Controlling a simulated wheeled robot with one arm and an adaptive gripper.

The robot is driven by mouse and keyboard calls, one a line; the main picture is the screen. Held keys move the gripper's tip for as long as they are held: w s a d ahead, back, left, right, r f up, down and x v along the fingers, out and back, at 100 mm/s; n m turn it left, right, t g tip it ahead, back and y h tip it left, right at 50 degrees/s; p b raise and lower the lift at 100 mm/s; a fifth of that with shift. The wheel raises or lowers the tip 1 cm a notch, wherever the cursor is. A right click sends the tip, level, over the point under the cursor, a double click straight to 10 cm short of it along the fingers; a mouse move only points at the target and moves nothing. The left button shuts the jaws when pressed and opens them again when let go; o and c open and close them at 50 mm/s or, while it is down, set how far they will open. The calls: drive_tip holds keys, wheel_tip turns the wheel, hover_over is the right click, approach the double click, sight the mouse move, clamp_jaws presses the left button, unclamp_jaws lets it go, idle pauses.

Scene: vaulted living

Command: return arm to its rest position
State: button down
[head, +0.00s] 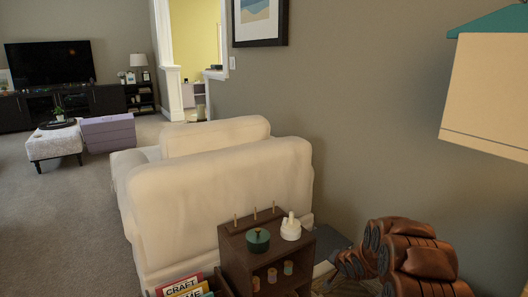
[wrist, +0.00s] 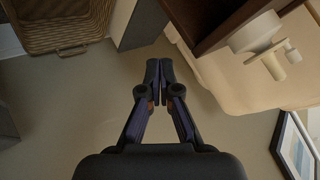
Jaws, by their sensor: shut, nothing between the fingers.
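My gripper (wrist: 158,72) shows in the wrist view, with its two dark fingers together at the tips and nothing between them. It is clear of the things around it, with the plain grey-beige wall behind it. In the head view, jointed copper-brown links of my arm (head: 405,262) show folded at the lower right. My gripper cannot be made out in the head view.
A dark wooden shelf unit (head: 238,262) stands by the cream sofa (head: 215,190), bearing a green lidded pot (head: 258,240) and a white piece (head: 291,228). A beige teal-topped box (head: 488,95) is at upper right. The wrist view shows a wicker basket (wrist: 60,38). Open carpet lies left.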

drive_tip(key=s+r+n+g+h+p, duration=0.1)
drive_tip(key=s+r+g+p, duration=0.35)
drive_tip(key=s+r, duration=0.8)
drive_tip(key=s+r+n+g+h+p, duration=0.1)
drive_tip(key=s+r+p, duration=0.7)
drive_tip(key=r, duration=0.7)
drive_tip(key=s+a+r+n+g+p, duration=0.1)
drive_tip(key=s+r+p, duration=0.3)
drive_tip(key=s, duration=0.9)
drive_tip(key=s+a+r+n+g+p, duration=0.2)
drive_tip(key=s+a+r+g+p, duration=0.1)
drive_tip(key=s+r, duration=0.6)
drive_tip(key=s+a+r+n+g+y+p, duration=0.1)
drive_tip(key=s+r+p, duration=0.5)
drive_tip(key=s, duration=1)
drive_tip(key=shift+s+a+r+n+g, duration=0.4)
drive_tip(key=shift+a+r+g, duration=0.3)
drive_tip(key=shift+a, duration=0.5)
